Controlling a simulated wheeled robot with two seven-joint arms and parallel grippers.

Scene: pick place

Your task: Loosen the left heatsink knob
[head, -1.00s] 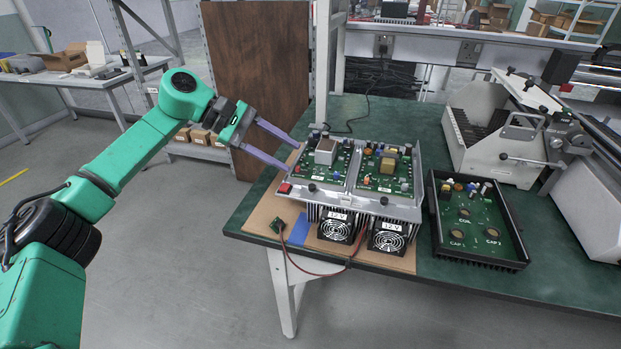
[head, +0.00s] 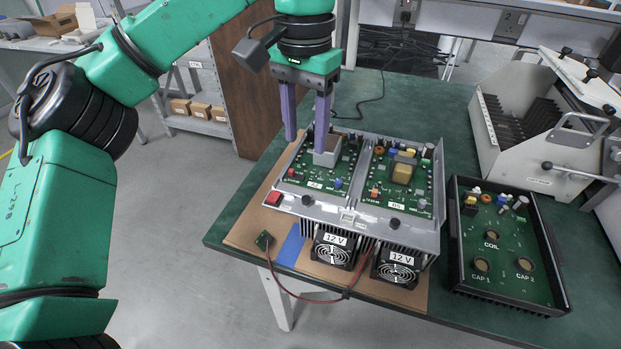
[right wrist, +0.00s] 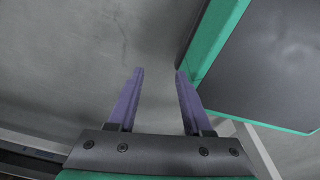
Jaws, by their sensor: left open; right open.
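The heatsink unit (head: 352,216) is a silver frame with two green circuit boards on top and two 12 V fans on its front. A small black knob, the left one (head: 306,200), sits on its front rail, and a similar right knob (head: 394,223) sits further right. My left gripper (head: 306,146) points down, open and empty, over the rear of the left board, behind the left knob. One finger overlaps the silver block on the board; I cannot tell whether they touch. My right gripper (right wrist: 159,72) is open and empty in the right wrist view, away from the unit.
A red button (head: 273,198) is on the unit's front left corner. A black tray (head: 553,268) with a green board stands to the right, and a grey machine (head: 512,150) behind it. A red cable (head: 282,287) hangs at the table's front edge.

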